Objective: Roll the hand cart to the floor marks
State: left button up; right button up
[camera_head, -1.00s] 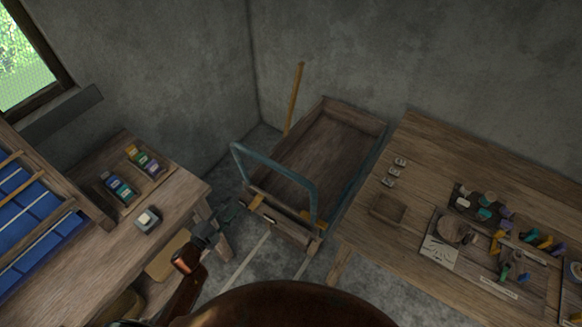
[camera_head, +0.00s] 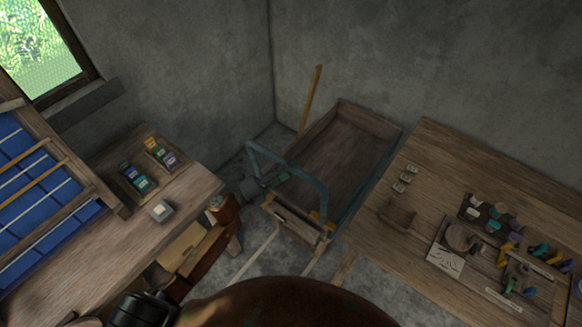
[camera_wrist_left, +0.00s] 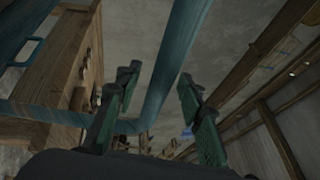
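The hand cart (camera_head: 345,150) is a wooden box with a blue tube handle (camera_head: 318,190) at its near end, standing in the gap between two tables. Two pale floor marks, a left one (camera_head: 256,256) and a right one (camera_head: 318,258), run from the cart's near end toward me. My left gripper (camera_head: 282,179) is at the left side of the handle. In the left wrist view its green fingers (camera_wrist_left: 158,95) are apart, and the blue handle tube (camera_wrist_left: 172,65) shows between them with space on both sides. I cannot tell whether they touch it. My right gripper is out of view.
A table with small tools and pieces (camera_head: 440,180) stands close on the cart's right. A yellow pole (camera_head: 311,100) leans behind the cart near the wall corner.

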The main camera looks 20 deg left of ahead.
pick_arm(q)
jog(key=shift+w+d+r, duration=0.1)
jog(key=shift+w+d, duration=0.15)
jog(key=shift+w, duration=0.05)
jog(key=shift+c, duration=0.6)
grip_shut()
jog(key=shift+a, duration=0.1)
